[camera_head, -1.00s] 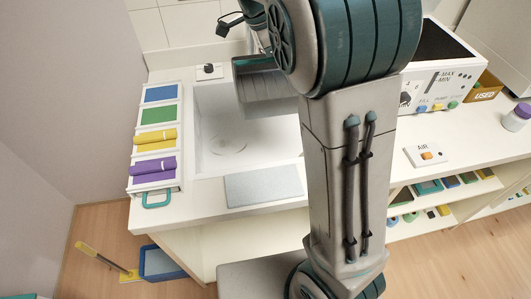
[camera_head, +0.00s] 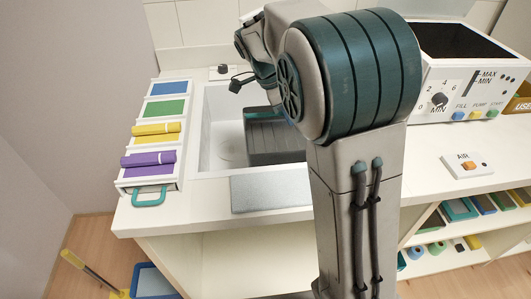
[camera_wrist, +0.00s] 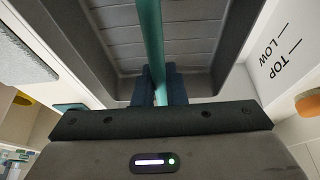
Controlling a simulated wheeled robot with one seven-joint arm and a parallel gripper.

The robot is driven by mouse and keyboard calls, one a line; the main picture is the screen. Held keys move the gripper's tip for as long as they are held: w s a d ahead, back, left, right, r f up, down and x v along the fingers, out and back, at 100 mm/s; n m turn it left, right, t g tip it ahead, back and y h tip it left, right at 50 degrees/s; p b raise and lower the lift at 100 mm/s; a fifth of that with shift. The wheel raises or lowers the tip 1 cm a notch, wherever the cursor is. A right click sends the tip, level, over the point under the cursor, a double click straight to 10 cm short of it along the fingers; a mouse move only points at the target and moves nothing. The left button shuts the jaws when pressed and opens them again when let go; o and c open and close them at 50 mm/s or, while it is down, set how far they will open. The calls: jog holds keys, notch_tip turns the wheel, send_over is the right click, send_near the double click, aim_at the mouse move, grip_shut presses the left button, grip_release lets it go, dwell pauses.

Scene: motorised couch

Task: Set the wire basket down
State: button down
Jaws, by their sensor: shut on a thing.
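The basket (camera_head: 275,142) is a dark grey, ribbed box with a teal handle. In the head view it is over or in the right part of the white sink (camera_head: 213,135); whether it touches the sink floor I cannot tell. My arm hides its right side. In the wrist view my gripper (camera_wrist: 159,88) is shut on the teal handle (camera_wrist: 151,35), with the grey basket interior (camera_wrist: 110,22) behind it. My gripper is hidden behind my arm in the head view.
A grey mat (camera_head: 270,190) lies in front of the sink. A rack of coloured rolls (camera_head: 150,158) stands on the left. The control box (camera_head: 462,95) and AIR switch (camera_head: 467,165) are on the right. Open shelves (camera_head: 450,232) are below the counter.

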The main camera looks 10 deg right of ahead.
aim_at(252, 148)
jog(key=a+f, duration=0.2)
jog(key=a, duration=0.1)
jog(key=s+a+f, duration=0.1)
jog(key=a, duration=0.2)
jog(key=a+f, duration=0.2)
jog(key=a, duration=0.1)
jog(key=shift+s+a+f, duration=0.2)
jog(key=shift+s+f, duration=0.1)
jog(key=shift+s, duration=0.05)
jog(key=shift+f, duration=2)
jog(key=shift+f+b, duration=0.1)
jog(key=shift+b, duration=0.2)
jog(key=c, duration=1.8)
grip_release()
jog(key=o, duration=0.3)
